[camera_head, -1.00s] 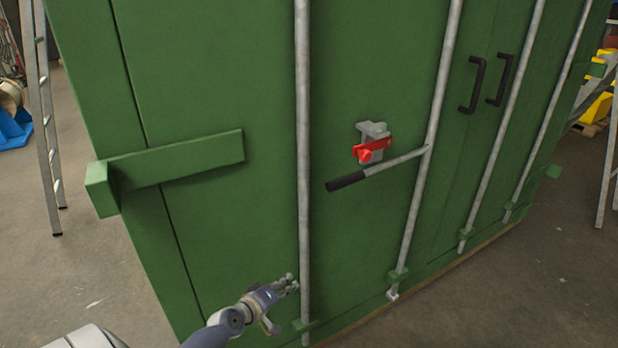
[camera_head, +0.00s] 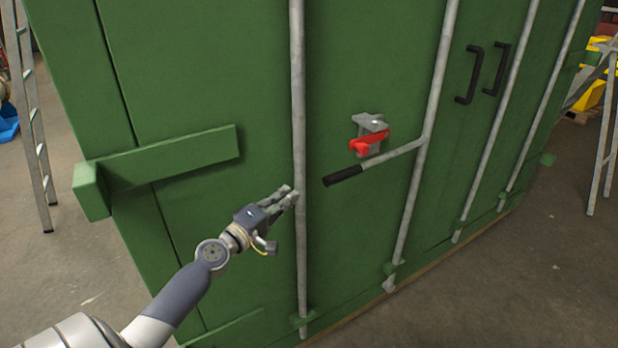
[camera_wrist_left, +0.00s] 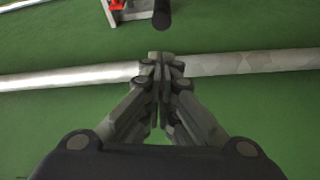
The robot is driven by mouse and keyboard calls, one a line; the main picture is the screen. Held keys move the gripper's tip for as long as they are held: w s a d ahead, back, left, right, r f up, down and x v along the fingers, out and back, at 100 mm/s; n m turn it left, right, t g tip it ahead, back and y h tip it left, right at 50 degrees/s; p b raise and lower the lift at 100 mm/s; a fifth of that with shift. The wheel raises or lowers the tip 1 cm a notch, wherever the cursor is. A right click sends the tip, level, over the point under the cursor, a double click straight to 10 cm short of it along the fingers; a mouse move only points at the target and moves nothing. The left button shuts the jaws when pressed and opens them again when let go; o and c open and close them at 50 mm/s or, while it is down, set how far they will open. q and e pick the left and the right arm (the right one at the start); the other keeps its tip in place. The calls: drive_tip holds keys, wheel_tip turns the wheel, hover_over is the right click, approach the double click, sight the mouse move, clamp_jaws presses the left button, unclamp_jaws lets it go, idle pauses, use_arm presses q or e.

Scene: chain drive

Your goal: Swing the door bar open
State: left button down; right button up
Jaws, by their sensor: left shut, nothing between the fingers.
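The door bar is a grey handle (camera_head: 392,158) with a black grip (camera_head: 343,176), fixed to a vertical rod (camera_head: 424,150) on the green door. The grip points left and slightly down. A grey bracket with a red catch (camera_head: 368,144) sits just above the handle. My left gripper (camera_head: 290,194) is shut and empty by the left vertical rod (camera_head: 299,120), left of and a little below the grip. In the left wrist view its fingertips (camera_wrist_left: 160,58) overlap the rod, with the grip's end (camera_wrist_left: 162,18) beyond. I cannot tell whether they touch the rod. My right gripper is not in view.
A green horizontal beam (camera_head: 170,160) juts out at the left of the container. Two black pull handles (camera_head: 470,75) and more rods stand at the right. Ladders (camera_head: 35,130) stand at both sides.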

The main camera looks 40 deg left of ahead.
use_arm(q)
drive_tip(key=shift+w+d+r+p, duration=0.15)
drive_tip(key=shift+w+p, duration=0.3)
drive_tip(key=shift+w, duration=2)
drive_tip(key=shift+w+a+r+p, duration=0.1)
drive_tip(key=shift+w+p, duration=0.35)
drive_tip(key=shift+w, duration=1.95)
drive_tip(key=shift+d, duration=0.1)
